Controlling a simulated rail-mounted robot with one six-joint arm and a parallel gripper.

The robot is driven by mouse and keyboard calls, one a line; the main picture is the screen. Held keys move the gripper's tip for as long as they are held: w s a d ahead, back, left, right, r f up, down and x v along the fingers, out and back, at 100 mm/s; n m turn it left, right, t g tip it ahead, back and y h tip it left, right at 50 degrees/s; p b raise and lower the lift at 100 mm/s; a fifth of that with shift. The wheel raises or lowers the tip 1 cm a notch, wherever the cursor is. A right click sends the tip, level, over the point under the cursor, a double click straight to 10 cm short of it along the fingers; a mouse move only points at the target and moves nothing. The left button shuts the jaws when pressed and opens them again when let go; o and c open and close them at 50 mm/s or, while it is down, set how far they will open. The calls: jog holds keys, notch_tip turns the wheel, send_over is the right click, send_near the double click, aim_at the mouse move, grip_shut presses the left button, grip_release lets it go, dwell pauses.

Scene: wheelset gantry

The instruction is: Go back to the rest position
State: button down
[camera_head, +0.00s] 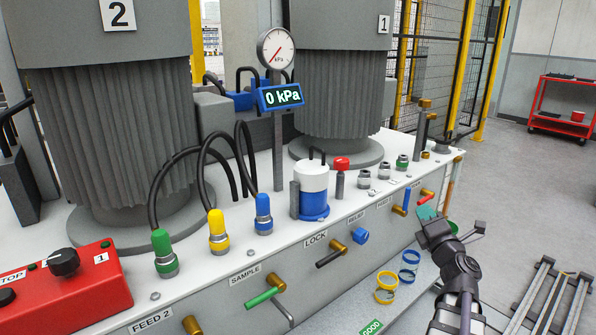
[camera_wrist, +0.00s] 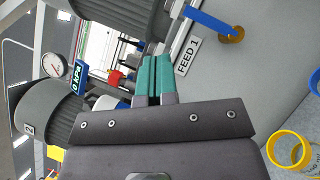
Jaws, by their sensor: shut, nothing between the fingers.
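My gripper (camera_head: 427,212) is at the right in the head view, in front of the right end of the valve panel. Its teal fingers (camera_wrist: 156,80) point up in the wrist view and lie close together, shut with nothing held. The fingertips are near the FEED 1 label (camera_wrist: 187,57) in the wrist view; whether they touch the panel cannot be told. My arm reaches up from the lower right edge in the head view.
The blue-handled valve (camera_head: 407,200) is just left of my gripper. A yellow ring (camera_head: 386,288) and a blue ring (camera_head: 409,266) are on the low shelf marked GOOD. A metal frame (camera_head: 550,297) stands at lower right. Open floor (camera_head: 530,190) lies right. The gauge display (camera_head: 280,96) reads 0 kPa.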

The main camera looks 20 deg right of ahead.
jog(key=a+f+n+g+y+p, duration=0.1)
jog(key=a+n+g+y+p, duration=0.2)
jog(key=a+n, duration=0.3)
jog(key=a+f+n+g+y+p, duration=0.1)
jog(key=a+n+g+y+p, duration=0.2)
jog(key=n, duration=1.4)
jog(key=a+f+n+g+y+p, duration=0.1)
jog(key=a+n+g+y+p, duration=0.2)
jog(key=a+n, duration=0.6)
jog(key=shift+a+f+n+g+p, duration=0.2)
jog(key=shift+n+g+p, duration=0.5)
jog(key=shift+g, duration=0.1)
jog(key=shift+a+f+n+g+p, duration=0.15)
jog(key=shift+f+n+g+p, duration=0.05)
jog(key=shift+n+g+p, duration=0.55)
jog(key=s+a+r+n+g+h+p, duration=0.2)
jog(key=a+r+n+g+p, duration=0.2)
jog(key=a+r+n+p, duration=0.4)
jog(key=s+a+r+n+g+h+p, duration=0.3)
jog(key=a+r+n+p, duration=0.4)
jog(key=a+p, duration=0.3)
jog(key=r+g+p, duration=0.1)
jog(key=p, duration=0.3)
jog(key=shift+a+n, duration=0.3)
jog(key=shift+n, duration=0.05)
